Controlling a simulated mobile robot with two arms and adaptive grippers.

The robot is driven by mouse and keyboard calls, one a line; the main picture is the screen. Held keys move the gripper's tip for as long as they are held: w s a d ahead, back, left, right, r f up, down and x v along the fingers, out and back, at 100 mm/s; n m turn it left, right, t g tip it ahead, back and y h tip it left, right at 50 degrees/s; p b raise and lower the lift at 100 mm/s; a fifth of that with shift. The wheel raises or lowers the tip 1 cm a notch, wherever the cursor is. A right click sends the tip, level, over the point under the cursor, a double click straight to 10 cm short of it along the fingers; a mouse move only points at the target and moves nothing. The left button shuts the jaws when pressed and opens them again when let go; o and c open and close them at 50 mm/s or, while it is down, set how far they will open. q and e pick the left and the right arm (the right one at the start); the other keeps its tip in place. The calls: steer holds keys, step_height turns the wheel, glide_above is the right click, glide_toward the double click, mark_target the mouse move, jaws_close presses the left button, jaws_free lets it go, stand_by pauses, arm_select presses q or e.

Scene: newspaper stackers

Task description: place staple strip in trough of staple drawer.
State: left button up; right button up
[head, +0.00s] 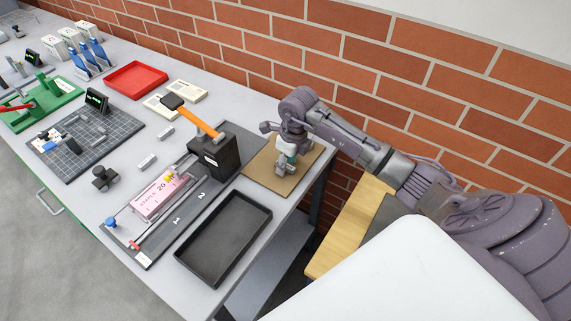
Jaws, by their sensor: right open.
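Two small light-grey bars, which look like staple strips, lie on the grey table: one nearer (147,162) and one farther (166,132). The staple drawer and its trough are not clear to me. A long dark board (200,205) marked 1 and 2 carries a pink staple label (160,197). My right gripper (285,163) is open over the brown mat (262,180), at the table's right end, beside or around a small white and teal item (290,149). Whether it touches the item is unclear. My left gripper is out of view.
An empty black tray (225,240) lies at the front right edge. A gridded mat (85,140), a red tray (137,79) and a green fixture (40,103) lie farther left. A brick wall runs behind.

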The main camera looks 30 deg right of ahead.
jaws_close()
stand_by(0.3)
steer(key=shift+r, duration=0.5)
step_height(320, 180, up, 2)
steer(key=shift+w+r+b, duration=0.1)
steer(key=shift+r+b, duration=0.15)
steer(key=shift+b, duration=0.55)
steer(key=s+d+r+b, duration=0.4)
steer(key=s+r, duration=0.3)
steer(key=s, duration=0.3)
steer(key=s+a+f+n+g, duration=0.1)
steer(key=s+a+n, duration=0.1)
steer(key=a+n, duration=0.6)
steer(key=s+a+f+n+g, duration=0.2)
steer(key=a+n, duration=0.7)
steer(key=n, duration=1.4)
steer(key=shift+s+a+h, duration=0.3)
steer(key=shift+s, duration=0.05)
